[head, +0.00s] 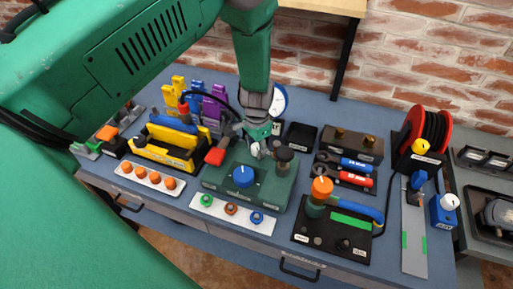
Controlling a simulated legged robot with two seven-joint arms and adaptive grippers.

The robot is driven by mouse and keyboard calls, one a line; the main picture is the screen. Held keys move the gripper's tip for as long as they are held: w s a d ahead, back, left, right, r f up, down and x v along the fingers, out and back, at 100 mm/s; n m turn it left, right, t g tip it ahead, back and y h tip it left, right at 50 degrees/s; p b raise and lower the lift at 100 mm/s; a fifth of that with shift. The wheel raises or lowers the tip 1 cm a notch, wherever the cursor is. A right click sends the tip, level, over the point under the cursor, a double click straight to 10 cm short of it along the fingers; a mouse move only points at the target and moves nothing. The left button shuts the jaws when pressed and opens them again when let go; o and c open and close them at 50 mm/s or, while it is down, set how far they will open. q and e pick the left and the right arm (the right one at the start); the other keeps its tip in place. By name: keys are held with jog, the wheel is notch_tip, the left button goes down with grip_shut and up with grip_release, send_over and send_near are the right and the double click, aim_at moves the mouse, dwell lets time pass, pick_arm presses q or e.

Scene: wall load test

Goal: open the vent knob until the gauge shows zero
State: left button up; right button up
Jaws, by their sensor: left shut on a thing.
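A green block (215,183) stands on the blue bench, with a blue knob (243,176) on its front and a black knob (283,154) at its right. A red lever end (215,156) is at its left. My left gripper (258,150) points down at the block's top, between lever and black knob, and is shut on a small part there. The fingers hide most of that part, so I cannot tell if it is the vent knob. The white-faced gauge (279,101) is behind my gripper, partly covered; its reading is not legible. My right gripper is out of view.
A white strip with coloured knobs (231,215) lies in front of the block. A black panel with an orange knob (322,190) stands to the right. A yellow tool tray (165,151) is left. A red cable reel (428,130) is at the far right. A brick wall (400,52) is behind.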

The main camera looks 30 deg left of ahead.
pick_arm(q)
jog(key=n, duration=0.3)
jog(key=w+n, duration=0.1)
jog(key=n, duration=0.1)
jog(key=shift+r+n, duration=0.25)
jog(key=shift+n, duration=0.05)
jog(key=n, duration=0.5)
jog(key=shift+n, duration=0.4)
jog(key=o, duration=1.1)
jog(key=shift+o, duration=0.2)
jog(key=shift+s+f, duration=0.1)
jog(key=shift+s, duration=0.05)
